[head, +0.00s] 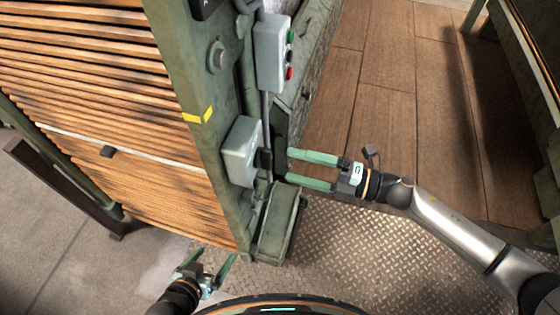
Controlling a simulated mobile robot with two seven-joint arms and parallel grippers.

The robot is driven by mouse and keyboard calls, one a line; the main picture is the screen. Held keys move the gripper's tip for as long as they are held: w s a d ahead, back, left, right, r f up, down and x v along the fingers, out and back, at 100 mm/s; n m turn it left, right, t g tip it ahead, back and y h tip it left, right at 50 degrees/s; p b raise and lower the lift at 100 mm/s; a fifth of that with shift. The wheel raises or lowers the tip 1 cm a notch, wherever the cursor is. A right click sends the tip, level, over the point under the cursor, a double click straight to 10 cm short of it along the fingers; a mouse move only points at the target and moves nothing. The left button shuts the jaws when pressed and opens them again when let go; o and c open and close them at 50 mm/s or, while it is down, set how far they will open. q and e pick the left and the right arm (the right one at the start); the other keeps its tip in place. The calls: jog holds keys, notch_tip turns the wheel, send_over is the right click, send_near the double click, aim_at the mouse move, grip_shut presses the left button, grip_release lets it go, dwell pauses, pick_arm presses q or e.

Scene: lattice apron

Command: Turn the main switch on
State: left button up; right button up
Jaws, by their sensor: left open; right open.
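A grey switch box (242,152) is mounted on the green machine post, with a black switch handle (265,159) on its right side. I take this to be the main switch; its position cannot be read clearly. My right gripper (289,168) is open, its two green fingers pointing left at the handle. The fingertips are close to the handle, one above and one below its level in the picture; I cannot tell whether they touch it. My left gripper (215,256) is open and empty at the bottom, below the post and away from the box.
A grey control box (272,54) with green, black and red buttons (290,72) sits higher on the post. A green box-like part (279,222) stands below the switch. Wooden slats (90,80) fill the left. Tread-plate floor (350,240) lies open at the lower right.

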jog(key=v, duration=0.7)
jog(key=shift+b, duration=0.3)
jog(key=s+d+f+m+t+h+p, duration=0.1)
jog(key=s+f+m+h+p, duration=0.3)
jog(key=m, duration=1.1)
jog(key=s+d+f+m+t+h+p, duration=0.2)
jog(key=s+d+f+m+h+p, duration=0.2)
jog(key=s+f+m+h, duration=0.3)
jog(key=f+m+h, duration=0.1)
jog(key=m+h, duration=0.3)
jog(key=m, duration=0.4)
jog(key=shift+s+f+t, duration=0.25)
jog(key=shift+f+t, duration=0.05)
